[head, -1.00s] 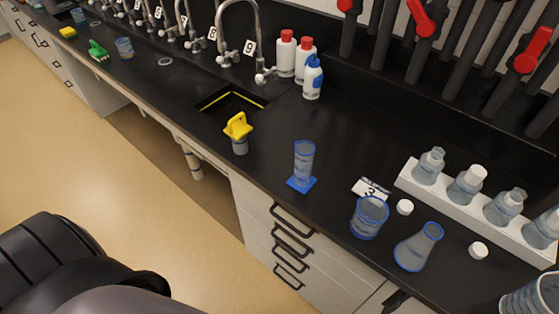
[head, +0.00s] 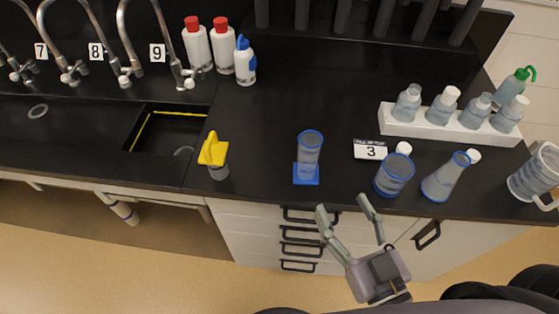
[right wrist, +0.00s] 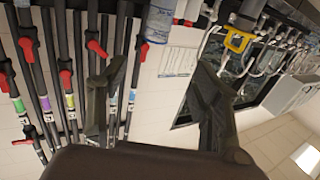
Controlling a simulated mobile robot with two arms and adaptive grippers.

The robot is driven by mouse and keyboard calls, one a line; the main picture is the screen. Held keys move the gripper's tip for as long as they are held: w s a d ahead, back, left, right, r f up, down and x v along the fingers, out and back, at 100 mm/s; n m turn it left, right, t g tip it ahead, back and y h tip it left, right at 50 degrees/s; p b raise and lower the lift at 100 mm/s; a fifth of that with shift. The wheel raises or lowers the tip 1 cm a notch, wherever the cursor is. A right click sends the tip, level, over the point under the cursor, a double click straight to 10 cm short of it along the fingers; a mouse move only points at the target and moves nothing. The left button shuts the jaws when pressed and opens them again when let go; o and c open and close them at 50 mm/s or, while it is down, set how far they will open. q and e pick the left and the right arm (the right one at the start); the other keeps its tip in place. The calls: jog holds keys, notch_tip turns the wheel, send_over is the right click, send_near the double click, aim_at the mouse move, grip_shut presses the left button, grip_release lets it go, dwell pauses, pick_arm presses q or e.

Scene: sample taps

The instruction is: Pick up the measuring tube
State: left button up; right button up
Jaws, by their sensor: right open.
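The measuring tube (head: 309,155) is a clear, blue-rimmed cylinder on a square blue base. It stands upright on the black counter near the front edge in the head view. My right gripper (head: 342,208) is open and empty, in front of the counter edge, nearer to me and slightly right of the tube, not touching it. In the right wrist view my open fingers (right wrist: 155,85) point upward in the picture, and a bluish cylinder (right wrist: 160,20), probably the tube, is cut off at the top edge. My left gripper is not in view.
A yellow-topped container (head: 213,155) stands left of the tube by the sink (head: 165,135). A blue-rimmed beaker (head: 393,175), a conical flask (head: 446,178) and a number 3 card (head: 370,150) are to its right. A white rack (head: 450,130) holds bottles behind them.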

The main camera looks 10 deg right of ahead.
jog(key=b, duration=0.2)
send_near(315, 147)
jog(key=w, duration=0.2)
jog(key=w+p, duration=0.1)
jog(key=w, duration=0.1)
jog(key=w+a+p, duration=0.1)
jog(key=shift+w+a, duration=0.1)
jog(key=shift+w, duration=0.25)
jog(key=shift+w+a+f, duration=0.1)
jog(key=shift+w+f, duration=0.05)
jog(key=shift+w, duration=0.4)
jog(key=shift+w+a+p, duration=0.1)
jog(key=shift+w+p, duration=0.35)
jog(key=shift+w, duration=0.05)
jog(key=w+p, duration=0.1)
jog(key=w, duration=0.2)
jog(key=shift+w+a, duration=0.3)
jog(key=shift+w, duration=0.35)
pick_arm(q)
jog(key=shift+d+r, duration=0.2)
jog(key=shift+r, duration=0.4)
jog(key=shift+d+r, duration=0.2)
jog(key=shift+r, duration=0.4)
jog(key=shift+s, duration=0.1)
pick_arm(e)
jog(key=shift+s, duration=0.1)
jog(key=shift+c, duration=0.6)
